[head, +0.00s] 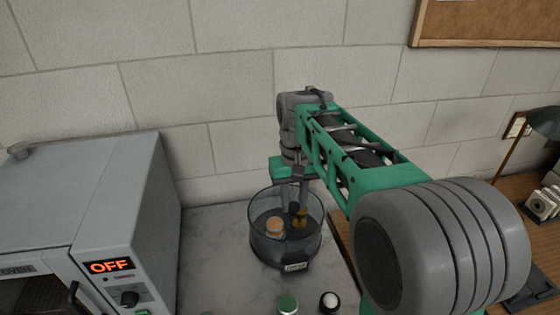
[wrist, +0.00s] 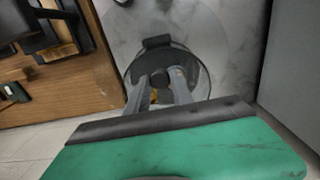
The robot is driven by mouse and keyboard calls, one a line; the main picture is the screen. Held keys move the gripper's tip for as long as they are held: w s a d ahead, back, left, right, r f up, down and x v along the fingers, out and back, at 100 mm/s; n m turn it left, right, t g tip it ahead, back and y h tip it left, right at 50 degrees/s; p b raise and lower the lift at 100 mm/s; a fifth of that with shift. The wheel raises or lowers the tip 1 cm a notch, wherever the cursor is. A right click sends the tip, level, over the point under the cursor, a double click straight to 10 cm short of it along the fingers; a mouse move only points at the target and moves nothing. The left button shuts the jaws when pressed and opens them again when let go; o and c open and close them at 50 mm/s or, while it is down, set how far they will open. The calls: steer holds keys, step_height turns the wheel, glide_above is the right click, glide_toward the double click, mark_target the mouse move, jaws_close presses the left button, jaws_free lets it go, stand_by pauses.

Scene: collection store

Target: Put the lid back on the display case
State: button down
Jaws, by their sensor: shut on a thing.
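The display case (head: 262,250) is a round, clear, smoky container with a label on its front, standing on the marble top. An orange-topped item (head: 275,229) and an amber item (head: 300,219) show inside it. My gripper (head: 295,203) points down at the case's mouth. In the wrist view, my gripper (wrist: 162,88) is shut on a dark round knob, which I take to be the knob of the lid (wrist: 160,77). The lid's clear disc is hard to tell from the case's rim, so I cannot tell whether it touches the case.
A grey oven (head: 90,215) reading OFF stands to the left. A green-topped item (head: 287,304) and a black-and-white item (head: 329,301) stand in front of the case. A wooden desk (head: 535,225) with a lamp (head: 545,122) is at right. The wall is close behind.

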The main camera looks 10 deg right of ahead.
steer(key=w+n+b, duration=0.1)
steer(key=w+b, duration=0.1)
steer(key=w, duration=0.2)
steer(key=w+n+b, duration=0.1)
steer(key=w+b, duration=0.2)
steer(key=w, duration=0.1)
steer(key=shift+r+n, duration=0.2)
steer(key=shift+n, duration=0.1)
steer(key=shift+w+r, duration=0.1)
steer(key=shift+w, duration=0.15)
step_height(320, 180, down, 6)
steer(key=b, duration=0.6)
steer(key=shift+b, duration=0.35)
steer(key=shift+s, duration=0.2)
steer(key=shift+f, duration=0.2)
stand_by(0.3)
steer(key=c, duration=0.6)
jaws_free()
steer(key=shift+o, duration=0.2)
